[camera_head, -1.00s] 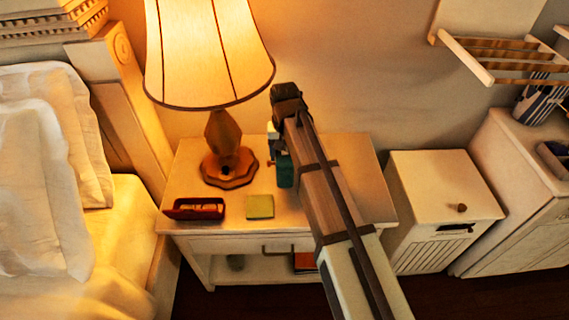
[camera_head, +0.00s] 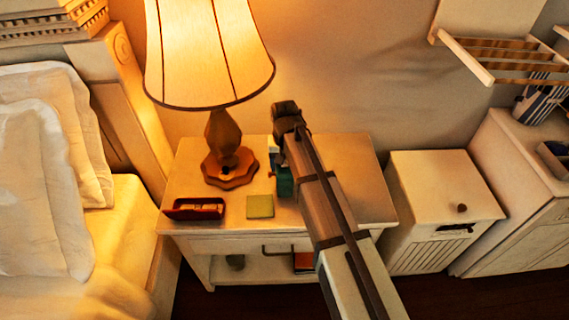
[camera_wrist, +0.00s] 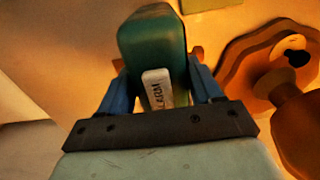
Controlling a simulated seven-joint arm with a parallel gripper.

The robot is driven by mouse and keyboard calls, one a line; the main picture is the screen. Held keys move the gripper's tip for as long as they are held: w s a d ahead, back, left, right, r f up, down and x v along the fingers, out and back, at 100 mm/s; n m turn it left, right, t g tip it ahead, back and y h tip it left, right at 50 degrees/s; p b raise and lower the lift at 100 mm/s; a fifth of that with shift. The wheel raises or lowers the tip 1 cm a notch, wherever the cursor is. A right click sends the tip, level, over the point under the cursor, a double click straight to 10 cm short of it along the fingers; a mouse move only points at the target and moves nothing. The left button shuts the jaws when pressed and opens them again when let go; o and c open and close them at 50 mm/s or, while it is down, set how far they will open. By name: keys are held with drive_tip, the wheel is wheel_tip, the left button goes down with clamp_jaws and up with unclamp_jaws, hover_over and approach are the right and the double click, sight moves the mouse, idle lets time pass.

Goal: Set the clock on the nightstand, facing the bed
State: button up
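The teal-green clock (camera_head: 284,183) is at the middle of the nightstand (camera_head: 350,165) top, partly hidden by my arm. In the wrist view, the clock (camera_wrist: 155,42) sits between the two blue fingers of my gripper (camera_wrist: 163,85), which are closed against its sides. A white label reading "ALARM" shows on the side toward my gripper. In the head view my gripper (camera_head: 274,160) is mostly hidden behind the arm. I cannot see the clock's dial, nor tell whether its base touches the nightstand. The bed (camera_head: 120,235) is to the left.
A lit lamp (camera_head: 230,165) stands left of the clock, its wooden base close by. A red tray (camera_head: 194,208) and a yellow-green pad (camera_head: 260,206) lie along the front edge. The nightstand top right of my arm is clear. A white cabinet (camera_head: 440,190) stands farther right.

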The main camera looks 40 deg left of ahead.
drive_tip(key=o, duration=0.5)
drive_tip(key=shift+c, duration=0.2)
wheel_tip(320, 180, up, 12)
drive_tip(key=shift+r, duration=0.2)
idle(0.5)
